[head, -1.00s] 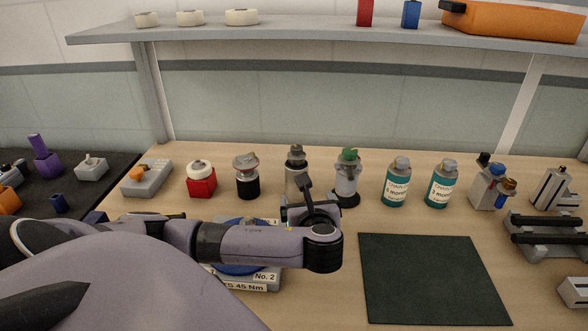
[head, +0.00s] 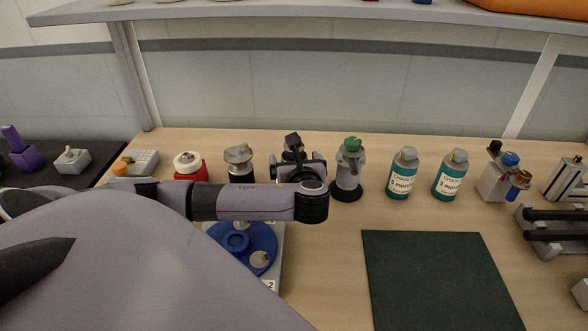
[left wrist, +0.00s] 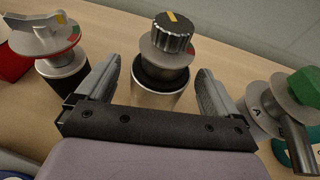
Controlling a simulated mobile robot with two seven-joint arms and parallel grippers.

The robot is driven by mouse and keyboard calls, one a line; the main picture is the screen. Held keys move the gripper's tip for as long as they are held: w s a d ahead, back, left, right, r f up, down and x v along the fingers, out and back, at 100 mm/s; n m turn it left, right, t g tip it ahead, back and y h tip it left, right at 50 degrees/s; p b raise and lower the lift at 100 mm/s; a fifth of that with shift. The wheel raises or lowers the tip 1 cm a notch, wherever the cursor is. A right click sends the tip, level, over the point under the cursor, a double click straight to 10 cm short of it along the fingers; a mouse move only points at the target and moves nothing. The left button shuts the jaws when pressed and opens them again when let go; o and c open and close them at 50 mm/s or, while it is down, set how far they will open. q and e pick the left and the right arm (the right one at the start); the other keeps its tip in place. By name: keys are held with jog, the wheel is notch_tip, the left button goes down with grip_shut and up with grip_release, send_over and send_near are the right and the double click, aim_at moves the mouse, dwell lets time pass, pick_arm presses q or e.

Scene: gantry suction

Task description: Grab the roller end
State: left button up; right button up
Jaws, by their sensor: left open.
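My left gripper (left wrist: 158,78) is open in the left wrist view. Its two fingers stand either side of a silver cylinder (left wrist: 157,98) with a black ring and a black knurled knob (left wrist: 173,32) bearing a yellow mark. Clear gaps show between it and both fingers. In the head view my left gripper (head: 298,168) is at the row of fittings and hides most of this cylinder. I cannot tell for sure which fitting is the roller end. A rack with black rollers (head: 560,228) lies at the far right, away from the gripper. My right gripper is not in view.
Left of the gripper stands a fitting with a grey lever (left wrist: 44,36); right is a green-topped fitting (head: 349,165). Teal bottles (head: 403,178) stand farther right. A blue round fixture (head: 250,238) is partly under my arm. The dark mat (head: 440,280) is bare.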

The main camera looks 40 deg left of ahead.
pick_arm(q)
jog(key=shift+x, duration=1.65)
jog(key=c, duration=1.3)
jog(key=shift+r, duration=0.1)
jog(key=c, duration=0.4)
